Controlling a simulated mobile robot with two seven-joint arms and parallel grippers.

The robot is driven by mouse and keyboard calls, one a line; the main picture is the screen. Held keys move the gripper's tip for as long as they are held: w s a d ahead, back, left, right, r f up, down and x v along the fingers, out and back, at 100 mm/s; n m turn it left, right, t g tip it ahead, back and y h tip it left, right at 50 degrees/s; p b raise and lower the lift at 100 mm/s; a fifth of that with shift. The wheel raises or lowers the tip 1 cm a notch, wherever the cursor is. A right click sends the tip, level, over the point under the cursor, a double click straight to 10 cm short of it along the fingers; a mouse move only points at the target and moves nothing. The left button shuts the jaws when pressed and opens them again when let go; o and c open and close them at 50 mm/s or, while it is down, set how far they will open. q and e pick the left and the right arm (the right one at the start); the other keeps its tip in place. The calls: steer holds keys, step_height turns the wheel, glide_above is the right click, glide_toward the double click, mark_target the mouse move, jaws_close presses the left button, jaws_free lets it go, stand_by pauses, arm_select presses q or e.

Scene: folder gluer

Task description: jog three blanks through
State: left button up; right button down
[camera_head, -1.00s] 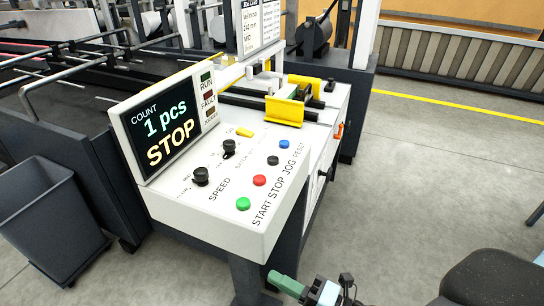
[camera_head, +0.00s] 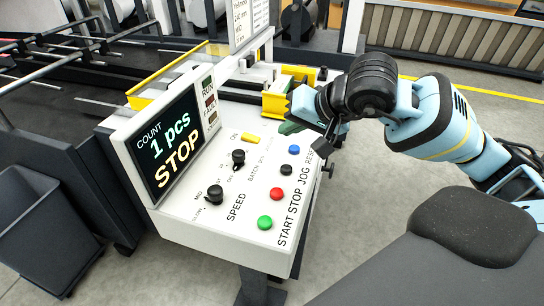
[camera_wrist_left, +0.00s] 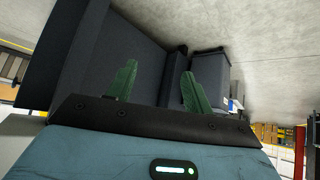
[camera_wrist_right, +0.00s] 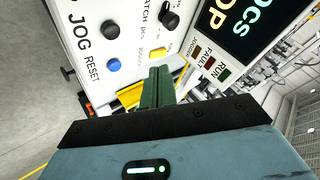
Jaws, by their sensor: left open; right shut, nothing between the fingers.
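The control panel (camera_head: 215,190) carries a green START button (camera_head: 265,222), a red STOP button (camera_head: 277,194), a black JOG button (camera_head: 286,170) and a blue RESET button (camera_head: 294,149). Its display (camera_head: 166,143) reads COUNT 1 pcs STOP. My right gripper (camera_head: 287,128) is shut and empty, just beyond the blue button at the panel's right side. In the right wrist view, its green fingers (camera_wrist_right: 157,88) are together, beside the blue button (camera_wrist_right: 113,65). My left gripper (camera_wrist_left: 159,72) is open and empty in the left wrist view, over dark surfaces. I cannot make out any blanks.
Two black knobs (camera_head: 214,194) and a yellow switch (camera_head: 250,138) sit on the panel. Yellow guide blocks (camera_head: 276,99) stand behind it. A dark bin (camera_head: 38,225) stands on the floor at left. Open floor lies at right.

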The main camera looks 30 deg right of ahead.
steer(key=b, duration=0.4)
glide_above(290, 170)
steer(key=shift+h, duration=0.3)
step_height(290, 170, down, 8)
steer(key=shift+r, duration=0.25)
steer(key=shift+f+b, duration=0.4)
steer(key=shift+b, duration=0.2)
arm_select(q)
steer(key=s+f+g, duration=0.1)
steer(key=s+f, duration=0.3)
steer(key=f, duration=0.2)
steer(key=shift+s+d+f, duration=0.15)
steer(key=shift+d+f, duration=0.1)
steer(key=shift+d, duration=0.05)
arm_select(e)
steer(key=shift+r, duration=0.1)
arm_select(q)
steer(key=shift+s, duration=0.15)
stand_by(0.4)
steer(key=shift+s+f+g+b, duration=0.3)
steer(key=shift+s+f+b, duration=0.15)
steer(key=shift+f, duration=0.15)
arm_select(e)
steer(key=shift+f, duration=0.5)
